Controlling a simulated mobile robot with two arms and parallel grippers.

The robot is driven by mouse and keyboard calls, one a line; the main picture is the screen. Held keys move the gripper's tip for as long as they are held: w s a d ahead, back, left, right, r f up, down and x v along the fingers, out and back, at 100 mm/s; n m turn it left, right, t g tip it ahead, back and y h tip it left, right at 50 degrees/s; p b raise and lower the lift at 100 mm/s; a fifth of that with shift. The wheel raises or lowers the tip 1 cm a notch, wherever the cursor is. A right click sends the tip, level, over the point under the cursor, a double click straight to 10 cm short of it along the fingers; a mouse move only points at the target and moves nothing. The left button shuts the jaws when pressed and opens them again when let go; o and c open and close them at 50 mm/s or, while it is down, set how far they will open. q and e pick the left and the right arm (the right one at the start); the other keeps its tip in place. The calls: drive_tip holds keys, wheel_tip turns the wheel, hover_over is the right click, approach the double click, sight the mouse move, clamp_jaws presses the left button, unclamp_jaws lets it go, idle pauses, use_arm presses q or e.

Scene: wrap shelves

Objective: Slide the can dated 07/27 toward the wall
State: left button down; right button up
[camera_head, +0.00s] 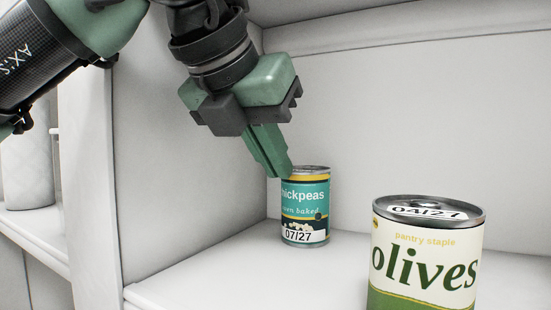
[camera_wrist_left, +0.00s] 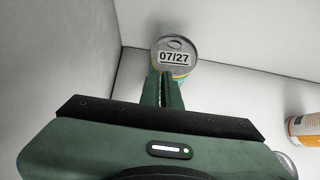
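The can dated 07/27 (camera_head: 305,207) is a teal chickpeas can standing upright on the shelf, near the back corner by the left side wall. Its lid, with the 07/27 label (camera_wrist_left: 174,57), shows in the left wrist view. My left gripper (camera_head: 282,172) reaches down from the upper left, its fingertips at the can's upper left edge. In the left wrist view the gripper's fingers (camera_wrist_left: 162,76) lie close together, with nothing seen between them, right by the can's rim. I cannot tell whether they touch the can. My right gripper is not in view.
A larger-looking olives can (camera_head: 425,255), dated 04/27, stands nearer at the right. The left side wall (camera_head: 185,185) and back wall (camera_head: 400,120) meet behind the chickpeas can. The shelf floor (camera_head: 230,275) is clear in front of it. An orange-and-white can (camera_wrist_left: 303,128) shows at the wrist view's right edge.

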use_arm(q)
drive_tip(key=shift+s+a+b, duration=0.15)
drive_tip(key=shift+s+b, duration=0.1)
drive_tip(key=shift+b, duration=0.1)
drive_tip(key=s+a+r+b, duration=0.2)
drive_tip(key=s+a+b, duration=0.4)
drive_tip(key=s, duration=0.5)
drive_tip(key=shift+s+a, duration=0.2)
drive_tip(key=shift+a, duration=0.5)
